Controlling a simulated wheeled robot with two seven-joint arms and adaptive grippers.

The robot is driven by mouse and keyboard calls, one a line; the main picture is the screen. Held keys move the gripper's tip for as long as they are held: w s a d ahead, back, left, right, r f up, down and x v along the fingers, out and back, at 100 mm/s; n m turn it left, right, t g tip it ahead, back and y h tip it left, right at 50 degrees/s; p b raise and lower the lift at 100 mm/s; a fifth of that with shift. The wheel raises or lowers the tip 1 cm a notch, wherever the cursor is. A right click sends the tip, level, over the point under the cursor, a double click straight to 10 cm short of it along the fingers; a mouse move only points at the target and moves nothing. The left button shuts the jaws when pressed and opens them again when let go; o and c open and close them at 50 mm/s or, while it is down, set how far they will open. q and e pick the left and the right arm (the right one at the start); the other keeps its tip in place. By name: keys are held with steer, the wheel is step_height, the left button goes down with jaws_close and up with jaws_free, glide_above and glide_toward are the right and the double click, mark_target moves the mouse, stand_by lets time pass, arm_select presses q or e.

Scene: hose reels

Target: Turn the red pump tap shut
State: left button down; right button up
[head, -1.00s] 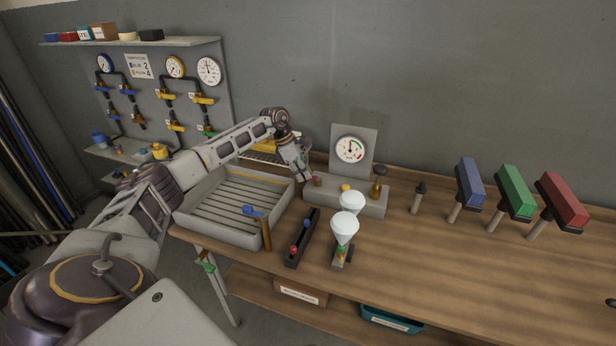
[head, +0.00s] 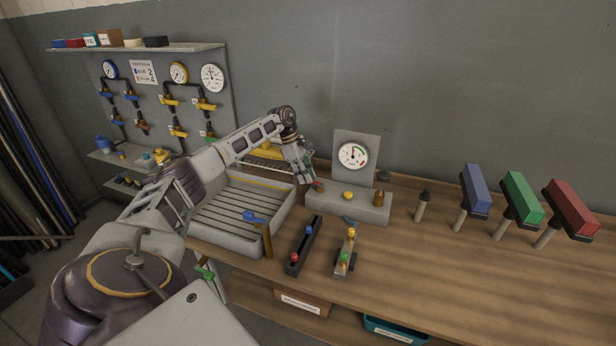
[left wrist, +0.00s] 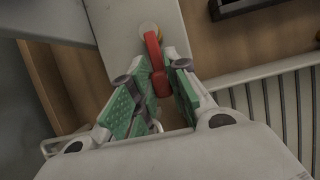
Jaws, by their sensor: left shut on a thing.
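The red pump tap (head: 318,186) sits at the left end of the grey pump block (head: 362,207) on the bench. My left gripper (head: 308,178) reaches down to it from the left. In the left wrist view the tap's long red handle (left wrist: 155,62) lies between the green-padded fingers of my left gripper (left wrist: 156,88), which are shut on it. The tap's base is partly hidden by the handle. A white dial gauge (head: 353,155) stands on a grey plate behind the block. My right gripper is not in view.
A grey slatted tray (head: 240,240) lies left of the block. A black rack (head: 304,246) and a small stand with yellow and green knobs (head: 346,252) are in front. Blue (head: 475,188), green (head: 522,197) and red (head: 572,208) blocks stand on posts to the right.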

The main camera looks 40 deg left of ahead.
arm_select(q)
steer(key=shift+r, duration=0.1)
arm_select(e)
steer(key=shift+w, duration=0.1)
arm_select(q)
steer(key=shift+w, duration=0.1)
steer(key=c, duration=1.7)
jaws_free()
steer(key=o, duration=0.3)
steer(key=shift+o, duration=0.2)
steer(key=shift+v, duration=0.75)
steer(key=v, duration=1)
steer(key=shift+r, duration=0.15)
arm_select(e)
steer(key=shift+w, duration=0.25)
arm_select(q)
steer(key=shift+r, duration=0.15)
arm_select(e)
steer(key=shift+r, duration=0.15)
